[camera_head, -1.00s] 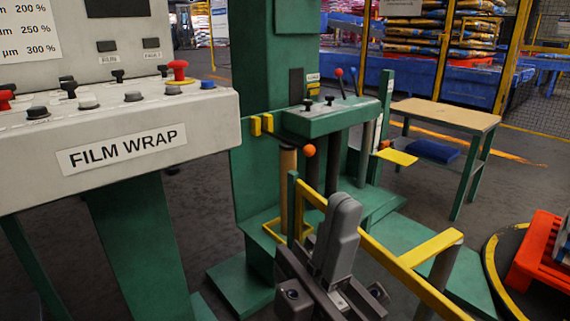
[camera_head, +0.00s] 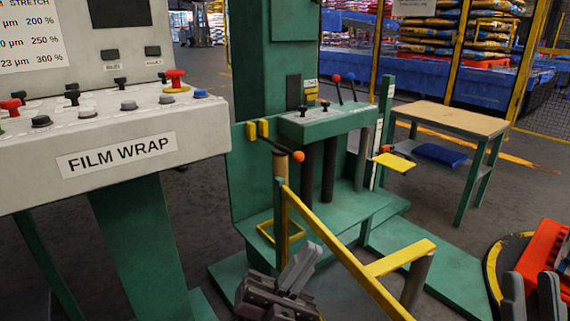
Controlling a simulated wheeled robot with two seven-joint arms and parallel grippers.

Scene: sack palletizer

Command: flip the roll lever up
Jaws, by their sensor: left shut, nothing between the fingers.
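The lever with an orange ball end (camera_head: 298,156) sticks out of the green machine beside two yellow blocks (camera_head: 257,129). Its dark rod slopes down to the right, so the ball sits lower than the blocks. I take it for the roll lever; no label on it is readable. My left gripper (camera_head: 305,260) is at the bottom middle, below the ball and apart from it. Its fingers are shut and empty, pointing up and right. My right gripper (camera_head: 531,284) shows at the bottom right corner, with a gap between its two grey fingers.
A yellow rail (camera_head: 335,247) slants down right, close to my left gripper. A brown post (camera_head: 282,205) stands under the lever. The FILM WRAP panel (camera_head: 215,140) is at left.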

